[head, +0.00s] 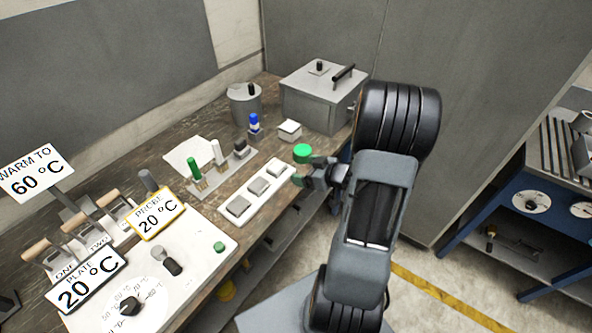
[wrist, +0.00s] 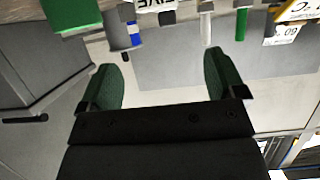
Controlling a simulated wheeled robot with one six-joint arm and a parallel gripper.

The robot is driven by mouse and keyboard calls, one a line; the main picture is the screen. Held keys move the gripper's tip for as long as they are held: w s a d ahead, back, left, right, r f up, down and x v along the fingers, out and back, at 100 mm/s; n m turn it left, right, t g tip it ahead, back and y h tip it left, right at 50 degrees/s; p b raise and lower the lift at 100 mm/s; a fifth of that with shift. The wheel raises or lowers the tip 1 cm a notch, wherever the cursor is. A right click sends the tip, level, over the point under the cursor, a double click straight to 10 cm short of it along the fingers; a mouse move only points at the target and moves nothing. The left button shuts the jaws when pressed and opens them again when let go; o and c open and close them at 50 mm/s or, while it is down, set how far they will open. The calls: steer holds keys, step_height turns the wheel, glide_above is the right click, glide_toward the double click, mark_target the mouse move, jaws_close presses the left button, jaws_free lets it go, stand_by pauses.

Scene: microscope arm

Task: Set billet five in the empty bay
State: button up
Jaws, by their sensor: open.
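A narrow white tray (head: 248,222) with several grey square pieces along it lies near the bench's front edge in the head view. I cannot read numbers on them or pick out an empty bay. My gripper (head: 308,175) is near the tray's far right end. Its dark green fingers stand apart and empty in the wrist view (wrist: 162,72). A green-topped thing (head: 302,152) shows just beyond it, and a green block (wrist: 70,15) fills the wrist view's top left. Upside-down lettering resembling FIVE (wrist: 156,3) is cut off by the top edge; I cannot tell what bears it.
Behind the tray stand a green-handled tool (head: 194,168), a white one (head: 218,152) and a blue-capped one (head: 254,122). A small white box (head: 289,130), a grey lidded box (head: 318,95) and a metal pot (head: 244,103) stand farther back. A control panel (head: 190,245) with signs stands left.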

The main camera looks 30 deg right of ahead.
step_height(320, 180, up, 11)
steer(key=a+m+g+h, duration=0.15)
steer(key=m+h, duration=0.25)
steer(key=h, duration=0.5)
steer(key=s+a+r+g+y, duration=0.1)
steer(key=s+a+g, duration=0.2)
steer(key=s+a, duration=0.3)
steer(key=s+a+r+m+g+y, duration=0.1)
steer(key=s+a+r+g+y, duration=0.1)
steer(key=s+a, duration=0.4)
steer(key=shift+s+a+r+g+y, duration=0.2)
steer(key=shift+s+a+g+y, duration=0.15)
steer(key=shift+a+g, duration=0.3)
steer(key=shift+a, duration=0.1)
steer(key=shift+c, duration=0.2)
